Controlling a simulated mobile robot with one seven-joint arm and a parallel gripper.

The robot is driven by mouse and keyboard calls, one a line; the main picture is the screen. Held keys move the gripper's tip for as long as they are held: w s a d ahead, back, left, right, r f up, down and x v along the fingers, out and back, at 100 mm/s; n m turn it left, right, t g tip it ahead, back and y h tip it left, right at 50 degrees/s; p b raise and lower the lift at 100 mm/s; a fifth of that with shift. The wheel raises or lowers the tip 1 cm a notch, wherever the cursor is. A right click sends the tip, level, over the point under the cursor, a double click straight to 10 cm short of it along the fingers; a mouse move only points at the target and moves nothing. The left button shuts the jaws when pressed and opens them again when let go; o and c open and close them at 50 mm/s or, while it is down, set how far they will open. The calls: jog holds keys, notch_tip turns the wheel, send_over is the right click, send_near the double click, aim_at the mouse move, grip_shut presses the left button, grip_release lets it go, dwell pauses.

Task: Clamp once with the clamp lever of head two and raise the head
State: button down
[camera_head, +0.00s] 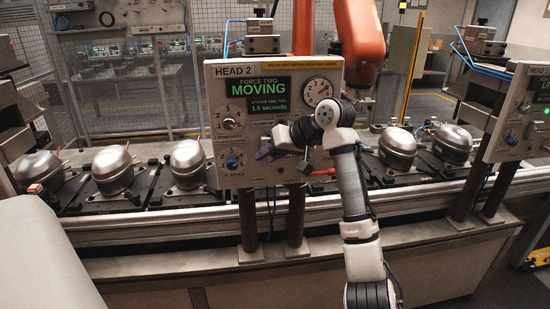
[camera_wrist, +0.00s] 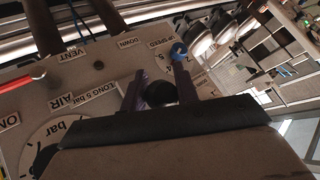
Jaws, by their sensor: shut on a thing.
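The head two panel (camera_head: 228,78) stands in front of me, marked HEAD 2. Its green display (camera_head: 262,95) reads FORCE TWO, MOVING and 1.5 seconds. My gripper (camera_head: 265,152) is at the lower middle of the panel. In the wrist view my gripper (camera_wrist: 160,78) has its two dark fingers on either side of a round black knob (camera_wrist: 160,93), and is shut on it. The knob seems to be the end of the clamp lever; its shaft is hidden. My wrist and arm cover part of the panel in the head view.
A red lever (camera_head: 322,171) sticks out right of my gripper, by the AIR and VENT labels in the wrist view. A blue knob (camera_wrist: 179,51) is close to one finger. Silver compressors (camera_head: 113,170) stand on pallets behind. Another head panel (camera_head: 520,115) is at right.

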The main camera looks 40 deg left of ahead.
jog(key=shift+w+a+r, duration=0.1)
jog(key=shift+a+r, duration=0.05)
jog(key=shift+r, duration=0.4)
jog(key=c, duration=1.1)
grip_release()
jog(key=shift+f, duration=0.15)
jog(key=b+v, duration=0.4)
jog(key=v, duration=0.9)
jog(key=shift+r, duration=0.4)
jog(key=shift+w, duration=0.1)
